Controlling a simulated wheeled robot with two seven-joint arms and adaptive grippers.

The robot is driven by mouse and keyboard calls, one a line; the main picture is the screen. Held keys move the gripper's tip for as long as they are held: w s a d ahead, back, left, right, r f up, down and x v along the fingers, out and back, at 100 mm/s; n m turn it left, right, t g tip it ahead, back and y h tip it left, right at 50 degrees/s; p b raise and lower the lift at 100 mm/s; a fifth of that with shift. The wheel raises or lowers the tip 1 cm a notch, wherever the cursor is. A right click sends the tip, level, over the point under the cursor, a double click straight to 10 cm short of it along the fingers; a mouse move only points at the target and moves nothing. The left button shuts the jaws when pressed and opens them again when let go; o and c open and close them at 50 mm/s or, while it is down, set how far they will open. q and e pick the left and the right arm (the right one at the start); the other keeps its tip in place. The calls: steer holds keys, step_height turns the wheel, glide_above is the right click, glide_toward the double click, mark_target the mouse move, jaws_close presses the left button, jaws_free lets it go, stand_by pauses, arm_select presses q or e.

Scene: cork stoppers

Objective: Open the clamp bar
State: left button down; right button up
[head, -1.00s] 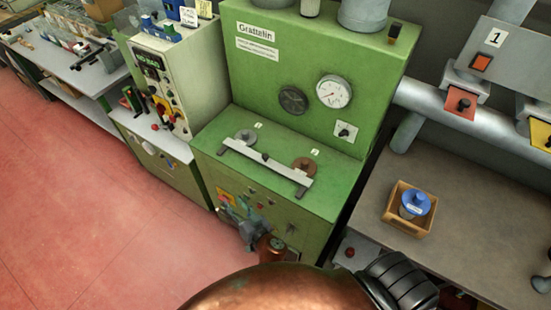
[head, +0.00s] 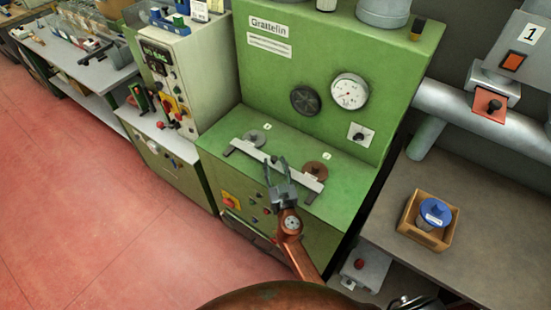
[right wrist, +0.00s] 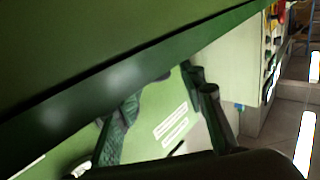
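The clamp bar (head: 248,150) is a pale metal bar lying across the top of the green machine (head: 335,225), over a grey disc (head: 254,137) and a brown disc (head: 315,169). It has a dark knob near its middle, partly hidden by my gripper. My right gripper (head: 277,165) is at the middle of the bar, fingers pointing towards the machine's back panel. Whether it touches the bar I cannot tell. In the right wrist view the fingers (right wrist: 165,110) are apart with nothing seen between them; the bar is not clearly visible there. My left gripper is not in view.
The machine's upright panel with a gauge (head: 350,91) and black dial (head: 305,100) rises behind the bar. A wooden box (head: 428,226) with a blue-lidded container stands on the bench at right. A pale control cabinet (head: 190,75) stands at left. Red floor (head: 90,210) is clear.

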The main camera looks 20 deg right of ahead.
mark_target(275, 161)
steer(key=shift+w+d, duration=0.15)
steer(key=shift+w, duration=0.6)
steer(key=shift+w+d, duration=0.1)
steer(key=shift+w, duration=0.65)
jaws_close()
